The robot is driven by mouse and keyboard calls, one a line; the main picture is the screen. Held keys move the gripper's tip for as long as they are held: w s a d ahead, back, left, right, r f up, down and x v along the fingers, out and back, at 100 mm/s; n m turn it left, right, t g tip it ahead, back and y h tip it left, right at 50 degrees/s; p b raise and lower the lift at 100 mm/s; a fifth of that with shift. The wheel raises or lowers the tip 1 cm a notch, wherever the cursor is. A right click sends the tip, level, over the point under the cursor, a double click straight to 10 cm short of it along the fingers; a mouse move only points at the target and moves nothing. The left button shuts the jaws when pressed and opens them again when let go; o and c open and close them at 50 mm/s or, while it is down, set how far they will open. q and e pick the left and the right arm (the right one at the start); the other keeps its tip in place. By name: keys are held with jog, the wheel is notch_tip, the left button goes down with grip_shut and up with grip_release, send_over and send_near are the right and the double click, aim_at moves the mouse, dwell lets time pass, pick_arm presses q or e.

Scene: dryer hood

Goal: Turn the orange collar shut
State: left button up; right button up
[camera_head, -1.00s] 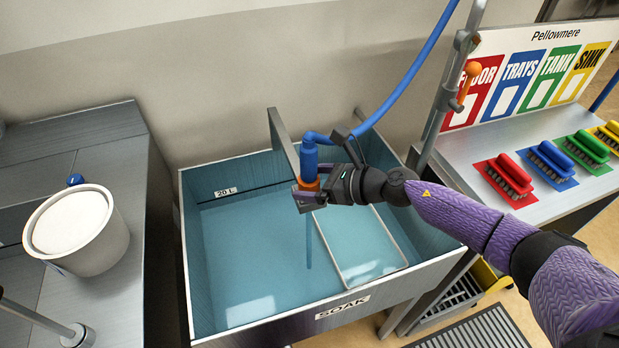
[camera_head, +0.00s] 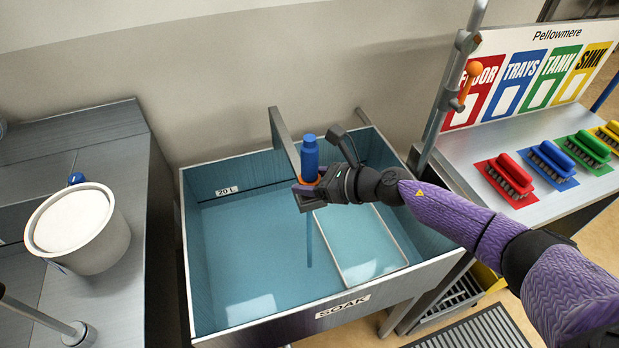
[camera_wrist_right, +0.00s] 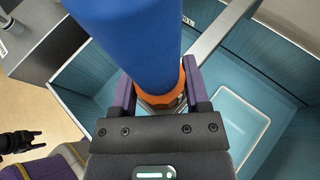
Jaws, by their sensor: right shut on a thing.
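The orange collar (camera_wrist_right: 162,99) sits around the lower end of an upright blue cylinder (camera_wrist_right: 130,38) in the right wrist view. In the head view only a thin orange edge of the collar (camera_head: 306,183) shows beneath the blue cylinder (camera_head: 310,157). My right gripper (camera_head: 306,192) is shut on the collar above the soak tank, with a finger on each side of it in the wrist view (camera_wrist_right: 156,100). The far side of the collar is hidden. My left gripper (camera_wrist_right: 38,141) shows small at the left edge of the wrist view, its fingers apart and empty, away from the collar.
The soak tank (camera_head: 340,308) holds bluish water, with a pale rectangular frame at its right. A white bucket (camera_head: 112,248) stands on the left counter. A metal post (camera_head: 446,95) and several coloured brushes, including a red one (camera_head: 509,178), are at the right.

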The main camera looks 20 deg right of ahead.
jog(key=shift+r+p, duration=0.15)
jog(key=shift+p, duration=0.15)
jog(key=m+t+h+p, duration=0.1)
jog(key=p, duration=0.1)
jog(key=m+t+h+p, duration=0.1)
jog(key=p, duration=0.2)
jog(key=shift+r+m+h, duration=0.3)
jog(key=shift+m, duration=0.1)
jog(key=m+h+p, duration=0.2)
jog(key=m+t+h+p, duration=0.1)
jog(key=h+p, duration=0.1)
jog(key=shift+f+m+t+p, duration=0.2)
jog(key=shift+m+t+p, duration=0.1)
jog(key=shift+m+p, duration=0.1)
jog(key=shift+f+m+h, duration=0.1)
jog(key=shift+m+h, duration=0.3)
jog(key=shift+h, duration=0.2)
jog(key=shift+a+f+m+h+p, duration=0.1)
jog(key=shift+m+h+p, duration=0.45)
jog(key=shift+m+h, duration=0.4)
jog(key=shift+f+m+h, duration=0.1)
jog(key=shift+m+h, duration=0.85)
jog(key=shift+h, duration=0.3)
